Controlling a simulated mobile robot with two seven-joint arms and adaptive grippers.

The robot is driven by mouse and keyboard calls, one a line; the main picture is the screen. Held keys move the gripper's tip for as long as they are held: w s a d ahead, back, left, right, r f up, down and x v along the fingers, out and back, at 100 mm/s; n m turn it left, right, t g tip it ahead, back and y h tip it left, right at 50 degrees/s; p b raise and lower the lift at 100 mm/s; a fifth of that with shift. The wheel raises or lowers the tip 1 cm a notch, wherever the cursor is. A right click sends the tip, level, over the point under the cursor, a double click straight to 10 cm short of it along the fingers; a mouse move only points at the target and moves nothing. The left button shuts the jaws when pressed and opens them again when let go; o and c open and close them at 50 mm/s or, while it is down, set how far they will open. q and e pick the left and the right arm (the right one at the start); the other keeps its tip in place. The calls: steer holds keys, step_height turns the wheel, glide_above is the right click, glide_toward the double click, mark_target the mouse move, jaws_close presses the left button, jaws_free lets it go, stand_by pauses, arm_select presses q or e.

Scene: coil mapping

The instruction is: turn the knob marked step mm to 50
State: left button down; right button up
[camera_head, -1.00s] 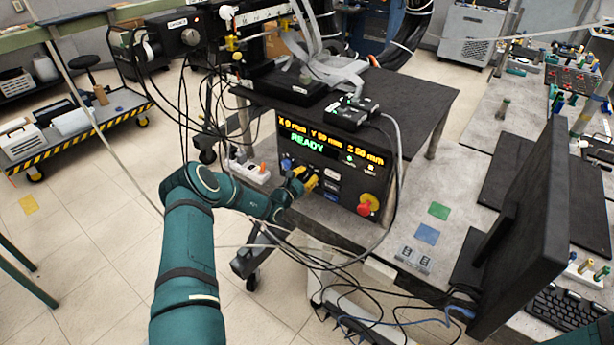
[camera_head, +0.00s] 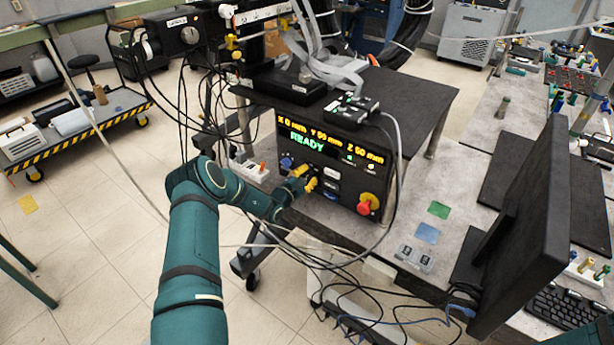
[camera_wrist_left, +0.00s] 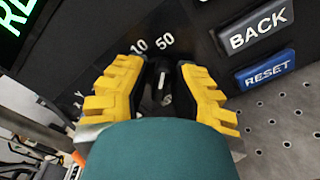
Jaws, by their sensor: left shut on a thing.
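The black step knob (camera_wrist_left: 160,82) with a white pointer line sits between my yellow fingers in the left wrist view. The labels 10 and 50 (camera_wrist_left: 165,40) are printed above it, and the pointer line points up roughly towards 50. Other marks around the knob are partly hidden by the fingers. My left gripper (camera_head: 304,178) is shut on the knob at the front of the black control box (camera_head: 335,200); it also shows in the left wrist view (camera_wrist_left: 160,95). The knob itself is hidden in the head view. My right gripper is out of view.
The box display (camera_head: 330,145) reads READY with X, Y and Z values in mm. A BACK button (camera_wrist_left: 254,28) and a blue RESET button (camera_wrist_left: 265,69) lie right of the knob. A red emergency stop (camera_head: 364,207) is further right. Cables hang around the box.

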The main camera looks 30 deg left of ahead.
arm_select(q)
steer(key=shift+w+d+r, duration=0.1)
steer(key=shift+w+r, duration=0.15)
steer(key=shift+r, duration=0.2)
steer(key=c, duration=1.1)
jaws_free()
steer(key=shift+c, duration=0.2)
steer(key=shift+o, duration=0.7)
steer(key=shift+d+f, duration=0.1)
steer(key=shift+f, duration=0.15)
steer(key=shift+s+f, duration=0.1)
steer(key=shift+s+a, duration=0.2)
steer(key=shift+s, duration=0.05)
steer(key=s, duration=1.1)
steer(key=shift+s+a, duration=0.15)
steer(key=shift+a, duration=0.2)
